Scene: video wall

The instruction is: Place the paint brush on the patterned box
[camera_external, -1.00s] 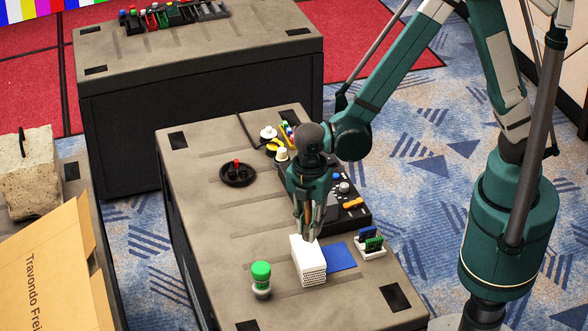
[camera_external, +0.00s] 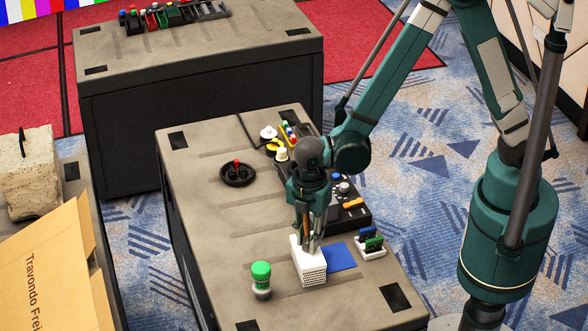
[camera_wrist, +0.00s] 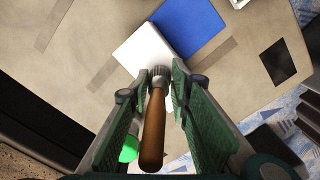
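The patterned box (camera_external: 313,279), white on top with a fine dark pattern on its side, stands on the near table. Its white top also shows in the wrist view (camera_wrist: 140,48). The paint brush (camera_wrist: 153,125) has a brown handle and a dark ferrule. It points steeply down over the box's near edge, handle end towards the wrist camera. My gripper (camera_external: 308,245) is right above the box. In the wrist view its green fingers are open, one on each side of the brush, with gaps beside the handle. The bristle tip and its contact with the box are unclear.
A blue flat square (camera_external: 341,257) lies right of the box. A green-topped bottle (camera_external: 261,280) stands to its left. A small rack with blue and green parts (camera_external: 371,242) and a black control panel (camera_external: 352,216) are to the right. A black round dish (camera_external: 238,174) sits farther back.

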